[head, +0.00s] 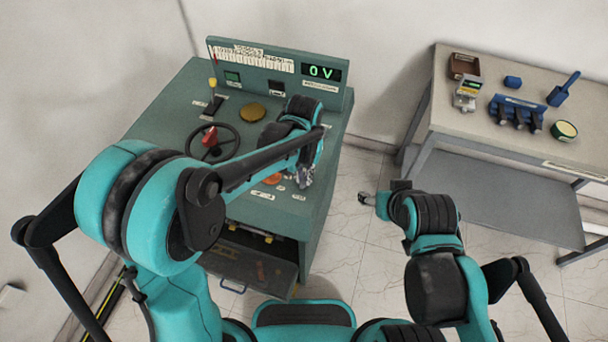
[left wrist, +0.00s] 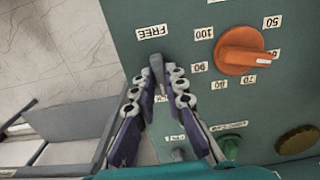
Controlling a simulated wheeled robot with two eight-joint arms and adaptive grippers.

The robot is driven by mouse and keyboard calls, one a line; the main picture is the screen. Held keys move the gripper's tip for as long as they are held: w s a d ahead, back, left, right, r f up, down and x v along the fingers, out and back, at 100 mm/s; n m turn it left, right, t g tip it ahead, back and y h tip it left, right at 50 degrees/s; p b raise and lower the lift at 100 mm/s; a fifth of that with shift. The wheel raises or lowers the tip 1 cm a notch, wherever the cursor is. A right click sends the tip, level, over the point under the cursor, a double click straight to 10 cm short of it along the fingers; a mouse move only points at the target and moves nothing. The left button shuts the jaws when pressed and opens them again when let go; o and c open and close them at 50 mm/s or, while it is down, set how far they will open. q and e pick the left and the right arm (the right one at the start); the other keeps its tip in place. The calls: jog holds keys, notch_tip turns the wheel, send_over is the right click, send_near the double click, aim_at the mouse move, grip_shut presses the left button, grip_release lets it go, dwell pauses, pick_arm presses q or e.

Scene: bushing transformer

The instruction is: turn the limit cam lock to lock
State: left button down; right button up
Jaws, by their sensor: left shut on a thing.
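The limit cam lock shows in the left wrist view as a small grey lever (left wrist: 156,66) on the green panel, next to a FREE label (left wrist: 152,32). A second label below it is partly covered by the fingers. My left gripper (left wrist: 159,80) has its two fingers closed on the lever, one on each side. In the head view my left gripper (head: 304,176) is low over the right front part of the console top, and the lever is hidden there. My right gripper (head: 371,199) hangs over the floor right of the console, away from the panel; its jaws are too small to read.
An orange dial (left wrist: 241,50) with number labels sits right of the lever in the left wrist view. The console (head: 180,105) also carries a handwheel (head: 230,128) and a display reading 0 V (head: 321,73). An open drawer (head: 245,262) sticks out below. A side table (head: 450,112) holds tools.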

aim_at(303, 179)
pick_arm(q)
jog(key=c, duration=1.6)
grip_release()
jog(key=shift+o, duration=0.2)
jog(key=shift+r, duration=0.15)
notch_tip(303, 179, up, 12)
jog(key=shift+a, duration=0.1)
jog(key=s+a+f+n+t+b, duration=0.1)
jog(key=s+a+f+t, duration=0.1)
jog(key=s+a, duration=0.4)
jog(key=s+a+f+n+t+b, duration=0.2)
jog(key=s+a+t, duration=0.3)
jog(key=a, duration=0.6)
jog(key=shift+s+a+f, duration=0.3)
jog(key=shift+s+f, duration=0.25)
jog(key=shift+s, duration=0.15)
